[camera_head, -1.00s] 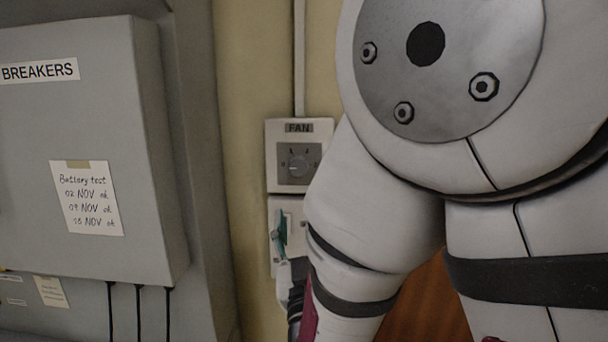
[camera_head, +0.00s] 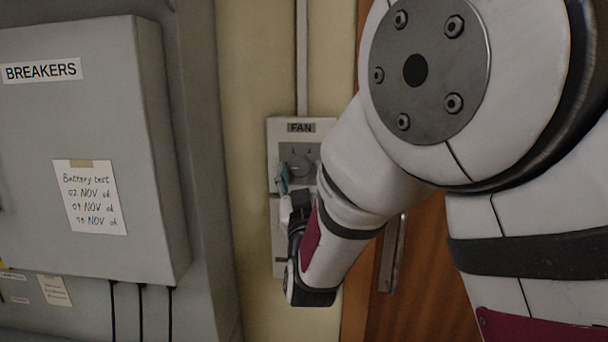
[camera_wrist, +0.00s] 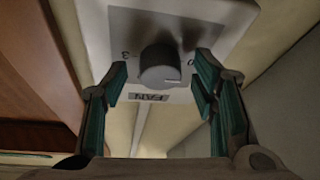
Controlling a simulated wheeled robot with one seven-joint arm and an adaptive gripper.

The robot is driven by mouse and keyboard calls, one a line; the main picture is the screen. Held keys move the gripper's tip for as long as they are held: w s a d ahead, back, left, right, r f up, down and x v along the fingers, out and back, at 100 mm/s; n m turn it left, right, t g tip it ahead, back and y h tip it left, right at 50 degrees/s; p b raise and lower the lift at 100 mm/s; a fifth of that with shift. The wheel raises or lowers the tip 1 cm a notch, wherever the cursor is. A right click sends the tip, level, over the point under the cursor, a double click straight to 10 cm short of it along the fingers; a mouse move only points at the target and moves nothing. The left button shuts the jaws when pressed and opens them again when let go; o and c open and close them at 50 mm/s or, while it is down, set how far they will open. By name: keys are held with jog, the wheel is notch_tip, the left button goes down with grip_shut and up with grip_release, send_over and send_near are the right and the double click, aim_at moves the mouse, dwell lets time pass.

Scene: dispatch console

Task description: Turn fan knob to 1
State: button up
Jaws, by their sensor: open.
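The fan knob (camera_head: 299,166) is a round grey dial on the wall plate labelled FAN. In the wrist view the plate appears upside down, and the knob (camera_wrist: 159,66) stands out between my fingers, with a light mark on its face. A "3" shows to its left and a "0" to its right; the other numbers are hidden or unreadable. My gripper (camera_wrist: 162,84) is open, one teal-padded finger on each side of the knob, with gaps visible. In the head view my gripper (camera_head: 284,184) is at the plate's lower left, partly covering it.
A grey breaker box (camera_head: 80,140) with a paper note (camera_head: 90,197) stands out from the wall on the left, cables below it. A conduit (camera_head: 301,60) runs up from the fan plate. A brown wooden door (camera_head: 425,262) with a metal handle (camera_head: 392,255) is at the right.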

jog(key=c, duration=1.2)
jog(key=shift+o, duration=0.2)
jog(key=shift+m+h, duration=0.4)
jog(key=shift+m, duration=0.2)
jog(key=m+h+b, duration=0.1)
jog(key=m, duration=0.2)
jog(key=shift+a+f+h, duration=0.1)
jog(key=shift+a+h, duration=0.05)
jog(key=shift+h, duration=0.15)
jog(key=m+h+b, duration=0.1)
jog(key=m, duration=0.1)
jog(key=m+h, duration=0.2)
jog(key=m, duration=0.1)
jog(key=shift+a+b, duration=0.2)
jog(key=shift+b, duration=0.2)
jog(key=m+h, duration=0.1)
jog(key=m, duration=0.3)
jog(key=m+g+h+b, duration=0.1)
jog(key=m+h, duration=0.1)
jog(key=m, duration=0.2)
jog(key=shift+a+g+h, duration=0.15)
jog(key=shift+g+h, duration=0.15)
jog(key=shift+r, duration=0.2)
